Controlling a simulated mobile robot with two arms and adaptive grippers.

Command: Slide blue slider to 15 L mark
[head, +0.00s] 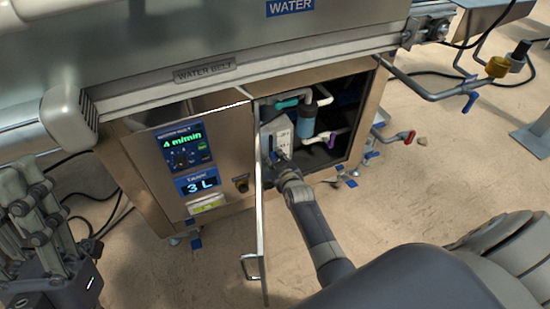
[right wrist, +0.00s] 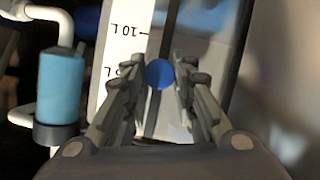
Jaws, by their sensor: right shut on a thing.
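The blue slider (right wrist: 159,74) is a round knob on a dark slot beside a white scale (right wrist: 118,50) in the right wrist view. The scale has a 10 L label (right wrist: 126,29) above the knob and a lower label, partly hidden by a finger, about level with it. No 15 L mark shows. My right gripper (right wrist: 159,75) is shut on the slider, a fingertip on each side. In the head view my right gripper (head: 281,160) reaches into the open cabinet (head: 325,150) and hides the knob. My left gripper (head: 30,190) is at the left edge, away from the cabinet.
The cabinet front has a tank display (head: 199,185) reading 3 L and a screen (head: 182,145) reading 4 m/min. The open door (head: 261,225) stands just left of my right arm. A blue cylinder (right wrist: 60,85) and white pipes are left of the scale.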

